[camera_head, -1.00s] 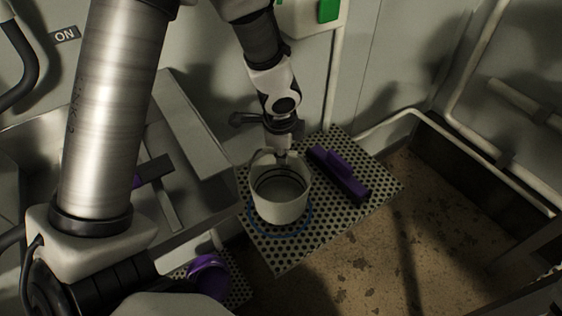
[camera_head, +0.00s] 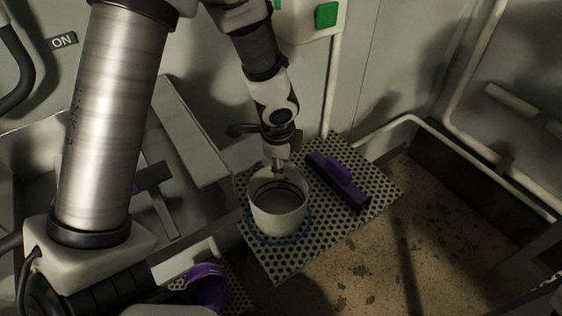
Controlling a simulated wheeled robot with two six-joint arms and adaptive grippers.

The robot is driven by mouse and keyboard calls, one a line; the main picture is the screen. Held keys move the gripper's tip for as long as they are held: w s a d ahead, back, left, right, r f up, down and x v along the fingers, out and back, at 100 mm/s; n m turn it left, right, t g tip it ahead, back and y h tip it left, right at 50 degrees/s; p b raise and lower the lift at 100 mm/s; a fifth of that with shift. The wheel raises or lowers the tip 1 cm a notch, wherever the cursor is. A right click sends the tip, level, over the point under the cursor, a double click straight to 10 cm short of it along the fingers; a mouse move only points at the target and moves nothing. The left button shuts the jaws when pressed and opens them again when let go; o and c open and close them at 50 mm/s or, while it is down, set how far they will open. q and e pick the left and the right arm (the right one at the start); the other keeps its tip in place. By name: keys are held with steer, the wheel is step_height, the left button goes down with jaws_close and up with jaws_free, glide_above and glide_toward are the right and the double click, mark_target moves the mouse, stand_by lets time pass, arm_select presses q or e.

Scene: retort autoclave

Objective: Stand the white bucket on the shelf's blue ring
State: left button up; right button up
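The white bucket (camera_head: 278,218) is upright on the perforated shelf (camera_head: 300,255), over the blue ring (camera_head: 249,232). Blue shows around its base at the left, front and right; the back of the ring is hidden behind it. The base looks at or very near the shelf surface; whether it bears fully on it is hard to tell. My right gripper is not in view.
A purple bar-shaped object (camera_head: 338,180) lies on the shelf right of the bucket. A purple cup-like object (camera_head: 207,287) is lower down at the left. A grey metal basin (camera_head: 190,150) stands left of the shelf. The wall is close behind.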

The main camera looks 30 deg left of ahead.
arm_select(q)
step_height(320, 180, up, 10)
steer(key=s+p, duration=0.2)
steer(key=p, duration=0.3)
steer(key=shift+d+r, duration=0.25)
steer(key=shift+d, duration=0.15)
